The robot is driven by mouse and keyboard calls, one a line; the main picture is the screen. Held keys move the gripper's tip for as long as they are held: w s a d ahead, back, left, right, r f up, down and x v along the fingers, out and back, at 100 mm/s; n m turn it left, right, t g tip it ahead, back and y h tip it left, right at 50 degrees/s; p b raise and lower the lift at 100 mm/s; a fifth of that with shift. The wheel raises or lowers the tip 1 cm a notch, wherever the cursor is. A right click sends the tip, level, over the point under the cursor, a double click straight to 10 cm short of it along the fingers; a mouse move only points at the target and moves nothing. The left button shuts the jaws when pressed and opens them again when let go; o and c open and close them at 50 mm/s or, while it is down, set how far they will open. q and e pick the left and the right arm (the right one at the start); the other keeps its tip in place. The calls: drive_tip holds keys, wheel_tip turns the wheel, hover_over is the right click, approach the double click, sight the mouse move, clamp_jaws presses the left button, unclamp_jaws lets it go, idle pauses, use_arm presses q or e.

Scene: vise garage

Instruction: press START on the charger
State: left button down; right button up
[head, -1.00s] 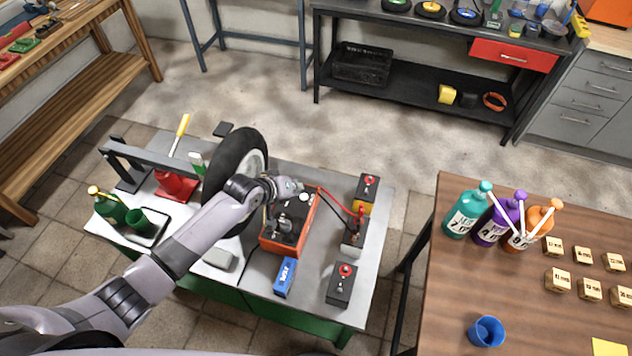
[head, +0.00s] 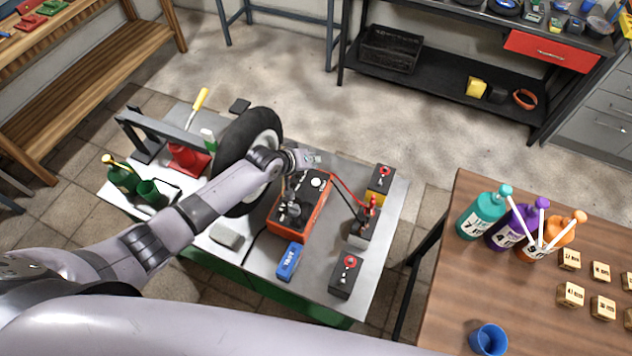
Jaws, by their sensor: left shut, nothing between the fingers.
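The charger (head: 317,215) is an orange box with a dark top panel on the metal workbench. A round white button (head: 317,182) and a dark knob or clamp part show on its top; I cannot read any START label. My left gripper (head: 314,158) is shut and empty, just beyond the charger's far edge and above bench height. It looks apart from the white button. A red cable and a dark cable run from the charger to a grey battery (head: 362,229). My right gripper is not in view.
A yellow-black battery (head: 380,183) and a black battery (head: 345,276) stand right of the charger. A blue box (head: 289,261) lies in front. A tyre (head: 243,143) stands left, close to my left arm. A wooden table (head: 452,290) with pump bottles is at right.

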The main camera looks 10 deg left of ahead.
use_arm(q)
drive_tip(key=b, duration=0.4)
hover_over(313, 180)
wheel_tip(313, 180, down, 4)
drive_tip(key=shift+d+f, duration=0.1)
drive_tip(key=shift+f, duration=0.05)
drive_tip(key=shift+f+b, duration=0.4)
drive_tip(key=shift+f, duration=0.35)
drive_tip(key=shift+f, duration=0.1)
idle(0.3)
drive_tip(key=shift+f+b, duration=0.3)
drive_tip(key=shift+f, duration=0.05)
